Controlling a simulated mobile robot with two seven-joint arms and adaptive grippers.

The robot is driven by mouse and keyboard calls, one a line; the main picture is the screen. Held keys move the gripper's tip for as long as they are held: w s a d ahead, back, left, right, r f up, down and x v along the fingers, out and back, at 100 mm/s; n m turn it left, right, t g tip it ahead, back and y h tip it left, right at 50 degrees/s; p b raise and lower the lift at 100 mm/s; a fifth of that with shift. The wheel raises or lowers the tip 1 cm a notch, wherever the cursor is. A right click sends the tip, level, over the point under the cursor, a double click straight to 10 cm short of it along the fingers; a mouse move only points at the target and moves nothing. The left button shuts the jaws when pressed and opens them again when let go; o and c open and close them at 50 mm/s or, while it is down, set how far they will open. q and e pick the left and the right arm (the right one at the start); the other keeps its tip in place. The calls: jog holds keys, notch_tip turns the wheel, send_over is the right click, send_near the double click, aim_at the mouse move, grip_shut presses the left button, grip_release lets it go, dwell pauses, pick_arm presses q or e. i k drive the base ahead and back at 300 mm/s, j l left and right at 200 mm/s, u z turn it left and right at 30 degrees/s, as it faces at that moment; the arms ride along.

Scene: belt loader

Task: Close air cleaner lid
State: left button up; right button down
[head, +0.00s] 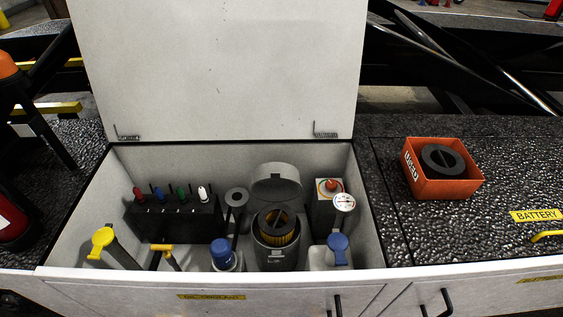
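The air cleaner is a grey round canister (272,258) standing inside the open white compartment, right of its middle. Its grey lid (277,187) is open, tilted up at the back of the canister. A yellowish pleated filter with a dark centre (277,230) shows inside the open mouth. Neither of my grippers is in view, and nothing touches the lid or the canister.
The compartment's large white cover (215,70) stands open behind. A black block with coloured plugs (170,220), a blue-capped container (222,252) and a blue-handled item (338,245) are near the canister. An orange box (440,188) holding a black round part sits right.

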aim_at(272, 182)
jog(key=k+l+u, duration=0.25)
jog(key=k, duration=0.25)
jog(key=k+u, duration=0.25)
jog(key=k, duration=0.2)
